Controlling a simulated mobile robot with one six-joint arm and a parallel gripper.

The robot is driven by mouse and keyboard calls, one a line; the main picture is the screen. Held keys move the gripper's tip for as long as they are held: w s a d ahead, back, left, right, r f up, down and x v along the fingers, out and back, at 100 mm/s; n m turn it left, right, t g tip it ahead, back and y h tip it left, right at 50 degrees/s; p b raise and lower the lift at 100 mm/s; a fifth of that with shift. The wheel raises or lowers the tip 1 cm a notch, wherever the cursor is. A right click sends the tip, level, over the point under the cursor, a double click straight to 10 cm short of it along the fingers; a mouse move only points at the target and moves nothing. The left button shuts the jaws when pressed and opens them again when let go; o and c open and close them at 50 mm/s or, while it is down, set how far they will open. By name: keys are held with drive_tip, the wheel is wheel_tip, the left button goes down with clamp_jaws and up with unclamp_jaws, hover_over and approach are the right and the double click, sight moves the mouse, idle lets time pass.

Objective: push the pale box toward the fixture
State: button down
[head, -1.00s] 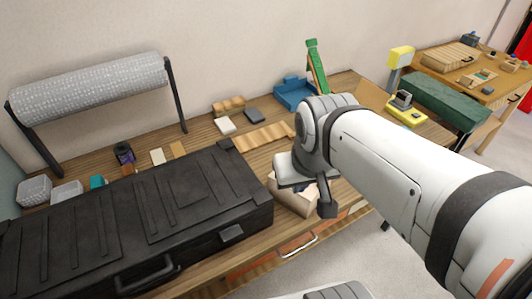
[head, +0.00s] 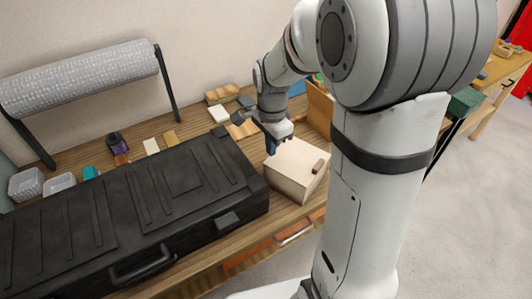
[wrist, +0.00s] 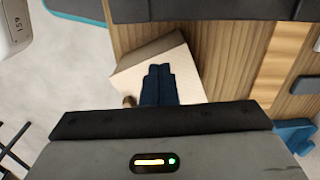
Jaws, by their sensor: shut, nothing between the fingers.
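The pale box (head: 292,172) stands on the wooden bench, just right of the black case. It has a light top and a small brown block (head: 319,166) on it. My gripper (head: 270,146) is at the box's back left corner, pointing down, with its dark blue fingers shut and empty. In the wrist view the shut fingers (wrist: 159,72) overlap the pale box (wrist: 188,78); I cannot tell whether they touch it. A brown upright board (head: 319,108) stands behind the box, partly hidden by my arm. I cannot tell whether it is the fixture.
The large black case (head: 130,210) fills the bench to the left. A grey roll on a stand (head: 80,78) is behind it. Small blocks and a white piece (head: 219,114) lie at the back. The bench's front edge is close to the box.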

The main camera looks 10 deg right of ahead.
sight(270, 169)
wheel_tip(270, 169, down, 10)
drive_tip(key=shift+w+p, duration=0.1)
drive_tip(key=shift+p, duration=0.55)
drive_tip(key=shift+w, duration=0.1)
